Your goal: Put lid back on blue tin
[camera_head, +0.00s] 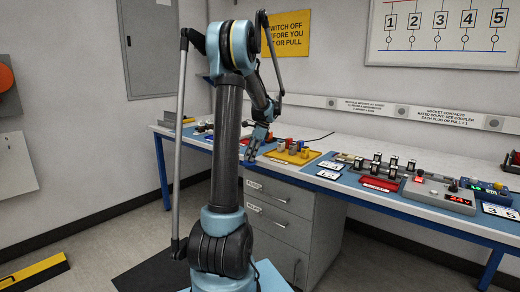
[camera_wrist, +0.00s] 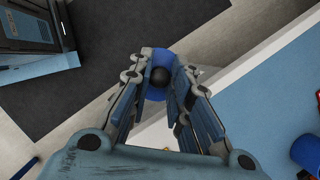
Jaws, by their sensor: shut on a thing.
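A blue round lid (camera_wrist: 155,94) with a black knob sits between the fingertips of my gripper (camera_wrist: 160,77) in the wrist view. My gripper is shut on the lid by its knob. Below it in that view are the floor and the bench's front edge, so the lid is held off the bench top. A blue round tin (camera_wrist: 307,152) stands on the blue bench surface at the right edge of the wrist view, partly cut off and apart from the lid. In the head view my gripper (camera_head: 252,151) is at the bench's left part; the lid is not clear there.
The blue bench (camera_head: 330,186) runs to the right. A yellow tray (camera_head: 294,157) with several coloured pieces lies right of my gripper. Farther right are a red tray (camera_head: 380,184) and a grey control box (camera_head: 440,194). Drawers (camera_head: 280,208) stand below the bench.

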